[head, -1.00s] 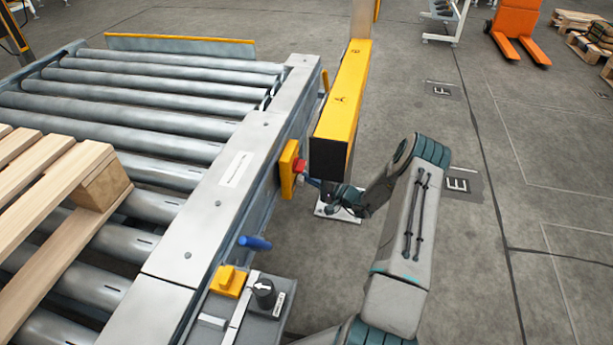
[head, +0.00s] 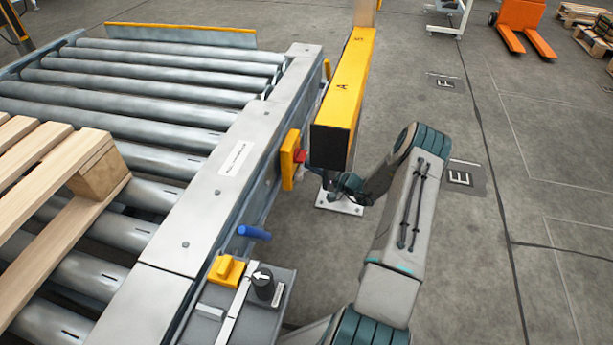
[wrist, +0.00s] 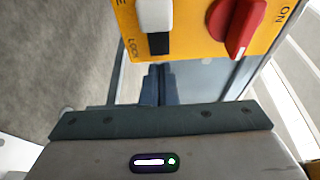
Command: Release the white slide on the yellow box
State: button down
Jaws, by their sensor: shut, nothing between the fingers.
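The yellow box (head: 288,160) is fixed to the side of the conveyor frame, with a red knob (head: 301,158) on it. In the wrist view the yellow box (wrist: 190,45) fills the top. Its white slide (wrist: 155,14) sits above a short black stretch of slot, which lies on the side of the LOCK lettering. The red rotary knob (wrist: 238,25) is to the right of the slide, near the word ON. My gripper (wrist: 160,72) is shut and empty, just below the box's edge, apart from the slide. In the head view my gripper (head: 328,178) is partly hidden by the yellow beam.
A long yellow beam (head: 341,95) with a black end stands close above my gripper. The roller conveyor (head: 165,75) carries a wooden pallet (head: 50,175) on the left. A control panel (head: 240,305) with a black knob is nearer.

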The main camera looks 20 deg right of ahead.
jog(key=p+v, duration=0.2)
jog(key=v, duration=0.8)
